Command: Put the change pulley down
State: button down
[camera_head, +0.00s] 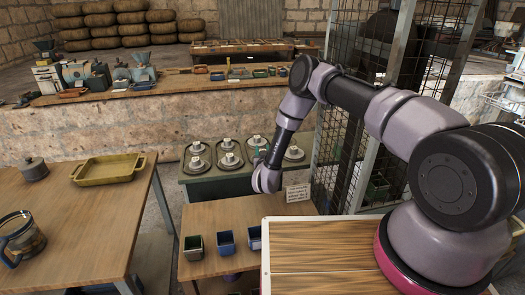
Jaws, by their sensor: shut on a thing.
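Several round dark discs with pale metal hubs (198,163) stand in rows on a green-grey stand (225,187) in the middle of the head view. They look like pulleys or their holders. My gripper (261,154) is at the right part of this stand, among the discs. Only a small teal part of it shows beyond my wrist. It is shut on the change pulley, which is mostly hidden behind my wrist. I cannot tell whether the pulley touches the stand.
A small wooden table with blue and green bins (227,242) stands in front of the stand. A wire-mesh cage (340,140) rises close on the right. A left table holds a yellow tray (108,168) and a glass jug (20,238). A paper sign (298,192) is on the stand's front.

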jog(key=shift+f, duration=0.1)
jog(key=shift+c, duration=2.2)
grip_release()
jog(key=s, duration=1.2)
jog(key=shift+d+r, duration=0.3)
jog(key=shift+r, duration=0.1)
